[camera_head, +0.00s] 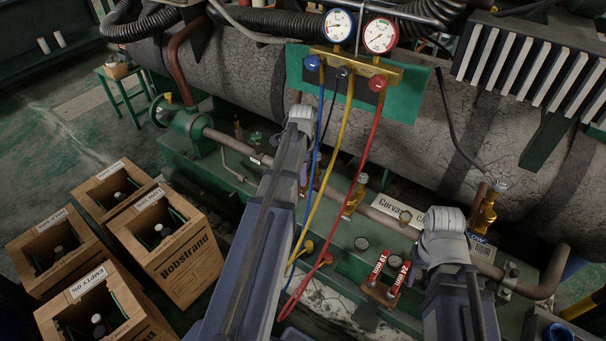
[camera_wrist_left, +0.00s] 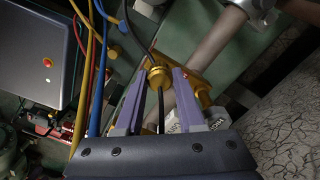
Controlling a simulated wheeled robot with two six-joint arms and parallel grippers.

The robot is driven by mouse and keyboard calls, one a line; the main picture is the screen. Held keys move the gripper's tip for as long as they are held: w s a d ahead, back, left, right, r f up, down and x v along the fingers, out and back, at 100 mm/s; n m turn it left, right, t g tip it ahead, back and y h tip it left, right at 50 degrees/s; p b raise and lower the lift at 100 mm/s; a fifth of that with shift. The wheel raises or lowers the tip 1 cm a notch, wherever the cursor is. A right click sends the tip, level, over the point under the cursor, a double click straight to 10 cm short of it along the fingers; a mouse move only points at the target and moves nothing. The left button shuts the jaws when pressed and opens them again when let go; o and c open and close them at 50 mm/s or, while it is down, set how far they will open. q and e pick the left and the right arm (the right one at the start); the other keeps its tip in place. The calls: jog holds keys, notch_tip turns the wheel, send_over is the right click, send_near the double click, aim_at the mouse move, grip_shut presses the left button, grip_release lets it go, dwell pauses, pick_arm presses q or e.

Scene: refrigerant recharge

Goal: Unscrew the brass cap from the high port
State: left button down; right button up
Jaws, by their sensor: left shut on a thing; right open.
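My left gripper (camera_wrist_left: 158,84) is shut on a round brass cap (camera_wrist_left: 157,74), with one purple finger on each side of it. A black hose or cord passes by the cap. Brass fitting parts (camera_wrist_left: 191,92) lie just behind; I cannot tell whether the cap sits on the port. In the head view my left arm hides most of this spot. Two brass valves, one in the middle (camera_head: 354,198) and one at the right (camera_head: 486,212), stand on the pipe. My right gripper (camera_head: 446,232) is near the right valve, open, its fingertips mostly hidden.
The gauge manifold (camera_head: 356,66) hangs above, with blue, yellow and red hoses (camera_head: 371,165) draping down beside my left arm. Wooden crates (camera_head: 171,243) with bottles stand on the floor at left. Red-handled tools (camera_head: 388,274) sit on a block between my arms.

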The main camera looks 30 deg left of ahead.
pick_arm(q)
jog(key=shift+n, duration=2.8)
jog(key=shift+r, duration=0.1)
jog(key=shift+r+p, duration=2.45)
jog(key=shift+p, duration=0.1)
